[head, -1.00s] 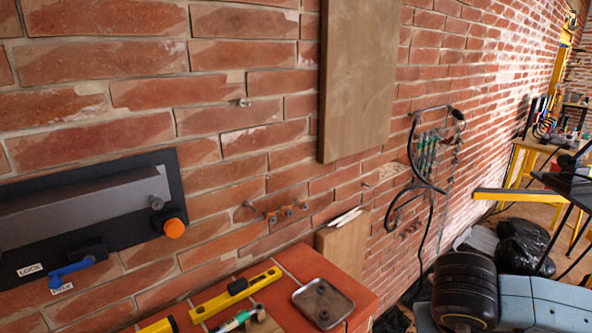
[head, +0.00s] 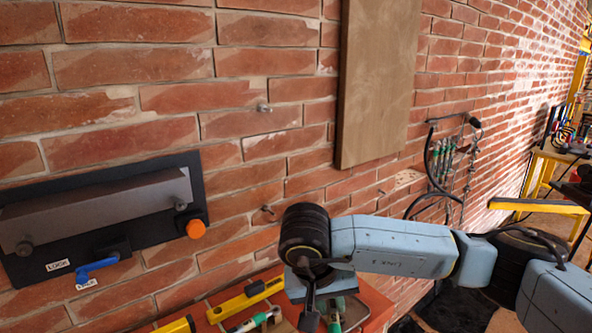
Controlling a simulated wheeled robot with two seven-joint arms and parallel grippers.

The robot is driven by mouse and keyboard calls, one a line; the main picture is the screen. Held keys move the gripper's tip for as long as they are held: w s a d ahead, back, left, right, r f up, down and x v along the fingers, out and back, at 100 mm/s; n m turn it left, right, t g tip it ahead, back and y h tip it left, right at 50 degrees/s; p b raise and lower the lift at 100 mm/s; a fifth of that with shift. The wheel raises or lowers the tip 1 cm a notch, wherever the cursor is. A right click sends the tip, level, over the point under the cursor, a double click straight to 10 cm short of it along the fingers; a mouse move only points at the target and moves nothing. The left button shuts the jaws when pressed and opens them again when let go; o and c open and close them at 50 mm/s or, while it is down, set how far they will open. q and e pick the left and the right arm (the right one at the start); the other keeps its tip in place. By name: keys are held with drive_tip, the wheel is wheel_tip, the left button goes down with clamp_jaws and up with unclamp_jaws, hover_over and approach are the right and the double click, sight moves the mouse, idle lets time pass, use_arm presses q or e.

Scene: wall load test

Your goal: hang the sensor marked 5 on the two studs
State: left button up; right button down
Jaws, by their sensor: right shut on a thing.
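One small metal stud (head: 264,108) sticks out of the brick wall, and a second stud (head: 268,209) sticks out lower down, almost straight below it. My right gripper (head: 309,312) points down over the red-tiled bench top at the bottom of the view. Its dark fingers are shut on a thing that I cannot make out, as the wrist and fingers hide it. I see no sensor with a 5 on it. The gripper is below and to the right of the lower stud. My left gripper is not in view.
A black wall plate (head: 100,212) with a grey bar, blue lever and orange knob is at left. A wooden board (head: 378,80) is on the wall at upper right. A yellow level (head: 245,299) lies on the red bench top (head: 375,306). Cables (head: 433,165) hang farther right.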

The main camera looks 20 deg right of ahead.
drive_tip(key=w+d+r+m+t+y, duration=0.1)
drive_tip(key=w+r+m+t+y, duration=0.5)
drive_tip(key=r+m, duration=0.55)
drive_tip(key=w+r+m+t+y, duration=0.3)
drive_tip(key=w+r+m+y, duration=0.5)
drive_tip(key=m, duration=0.6)
drive_tip(key=w+a+h+p, duration=0.2)
drive_tip(key=w+a, duration=0.1)
drive_tip(key=w, duration=0.5)
drive_tip(key=shift+w+a+r+p, duration=0.15)
drive_tip(key=shift+w+r+p, duration=0.2)
drive_tip(key=shift+r+p, duration=0.05)
drive_tip(key=shift+r+h, duration=0.1)
drive_tip(key=shift+h, duration=0.2)
drive_tip(key=shift+w+a+p, duration=0.2)
drive_tip(key=shift+w+a, duration=0.1)
drive_tip(key=shift+w, duration=0.55)
drive_tip(key=shift+w+a+p, duration=0.15)
drive_tip(key=shift+w+a, duration=0.1)
drive_tip(key=shift+w, duration=0.55)
idle(2.3)
